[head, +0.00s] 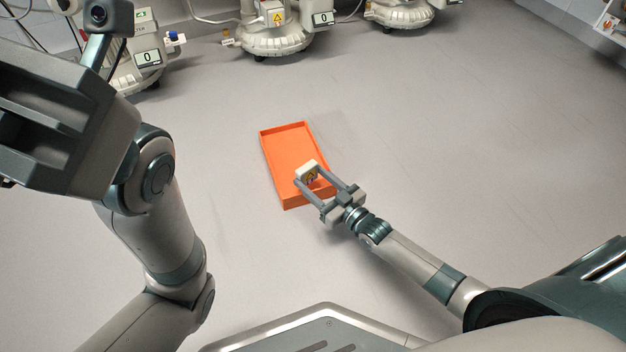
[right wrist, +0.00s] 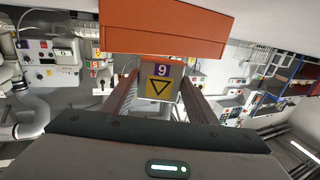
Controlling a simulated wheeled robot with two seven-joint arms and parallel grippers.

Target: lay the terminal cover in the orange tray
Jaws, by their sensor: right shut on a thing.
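The terminal cover (head: 307,168) is a small cream block with a yellow label. My right gripper (head: 312,176) is shut on it, one finger on each side. In the right wrist view the cover (right wrist: 160,83) shows a purple "9" and a yellow warning triangle between the fingers. The orange tray (head: 290,147) lies on the floor, long and shallow, with low walls. In the head view the cover appears over the tray's near part. Its height above the tray floor is hard to tell. The tray (right wrist: 165,28) fills the top of the wrist view. My left arm is at the left, its fingertips not visible.
Several white machines stand along the back wall, one (head: 275,35) with a yellow warning sign and a display reading 0. Part of a wall fixture (head: 608,22) shows at the top right. The grey floor around the tray is clear.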

